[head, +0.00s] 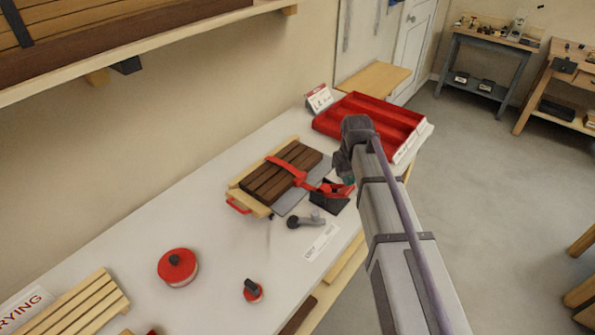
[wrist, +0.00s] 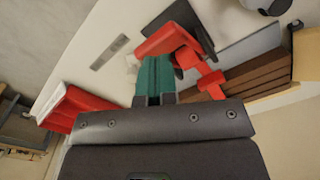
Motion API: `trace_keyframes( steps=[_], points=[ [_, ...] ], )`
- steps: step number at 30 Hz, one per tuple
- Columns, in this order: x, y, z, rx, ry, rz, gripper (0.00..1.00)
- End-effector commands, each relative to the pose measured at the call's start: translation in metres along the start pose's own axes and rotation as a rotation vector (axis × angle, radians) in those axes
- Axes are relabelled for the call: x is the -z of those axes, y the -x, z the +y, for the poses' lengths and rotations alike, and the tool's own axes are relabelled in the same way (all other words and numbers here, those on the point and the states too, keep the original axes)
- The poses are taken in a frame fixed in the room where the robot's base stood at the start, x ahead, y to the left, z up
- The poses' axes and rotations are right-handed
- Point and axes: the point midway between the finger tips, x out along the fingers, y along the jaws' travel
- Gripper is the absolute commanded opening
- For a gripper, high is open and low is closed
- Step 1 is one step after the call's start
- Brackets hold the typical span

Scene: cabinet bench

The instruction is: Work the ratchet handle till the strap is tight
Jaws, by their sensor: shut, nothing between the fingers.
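The red strap (head: 287,168) runs across a bundle of dark brown slats (head: 270,182) on a pale wooden frame. It leads to the ratchet, whose red handle (head: 337,190) sits over a black base (head: 328,204). In the wrist view the red handle (wrist: 166,40) is just beyond my teal fingertips, and the strap (wrist: 212,82) lies to the right on the slats (wrist: 245,80). My gripper (wrist: 154,62) is shut and empty, its tips close to the handle; I cannot tell whether they touch. In the head view my arm hides most of the gripper.
A red tray (head: 365,118) stands behind the ratchet, with a small sign beside it. A grey-and-black tool (head: 306,221) lies in front. A round red item (head: 177,266) and a small red-and-black knob (head: 252,290) stand nearer. The bench's middle left is clear.

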Motion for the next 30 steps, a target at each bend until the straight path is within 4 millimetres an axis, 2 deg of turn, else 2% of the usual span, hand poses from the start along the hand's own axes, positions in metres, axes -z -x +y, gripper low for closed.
trace_keyframes(
  steps=[14,30],
  points=[
    [0.0,-0.004,0.0,0.0,0.0,0.0,0.0],
    [-0.004,-0.042,0.002,0.0,0.0,0.001,0.0]
  ],
)
